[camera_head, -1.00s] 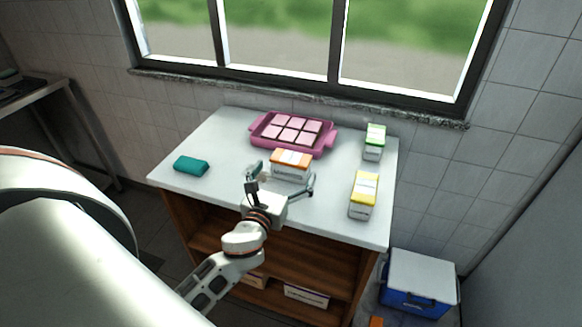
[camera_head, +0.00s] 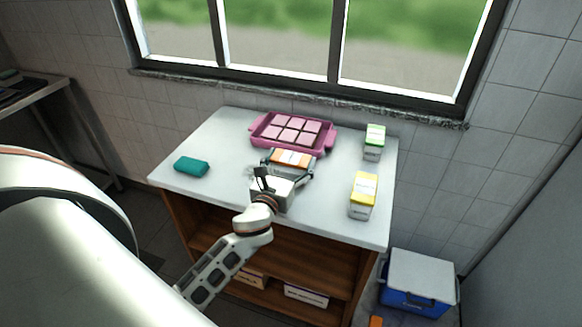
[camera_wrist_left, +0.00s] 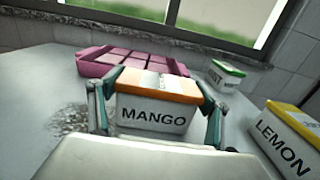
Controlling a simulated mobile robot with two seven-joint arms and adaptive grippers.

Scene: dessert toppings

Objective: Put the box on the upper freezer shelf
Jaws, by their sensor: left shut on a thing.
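The orange-topped white box (camera_head: 291,158), labelled MANGO, stands on the white tabletop just in front of the pink tray. It also shows in the left wrist view (camera_wrist_left: 155,103), upright between the two fingers. My left gripper (camera_head: 289,166) is shut on it, one finger on each side; in the left wrist view the gripper (camera_wrist_left: 157,112) spans the box's width. My right gripper does not show. No freezer shelf can be made out in these views.
A pink tray (camera_head: 327,138) with pink squares sits behind the box. A green-topped box (camera_head: 374,142) and a yellow-topped LEMON box (camera_head: 363,195) stand to the right. A teal block (camera_head: 191,166) lies left. A blue cooler (camera_head: 416,284) is on the floor right of the wooden shelves (camera_head: 290,262).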

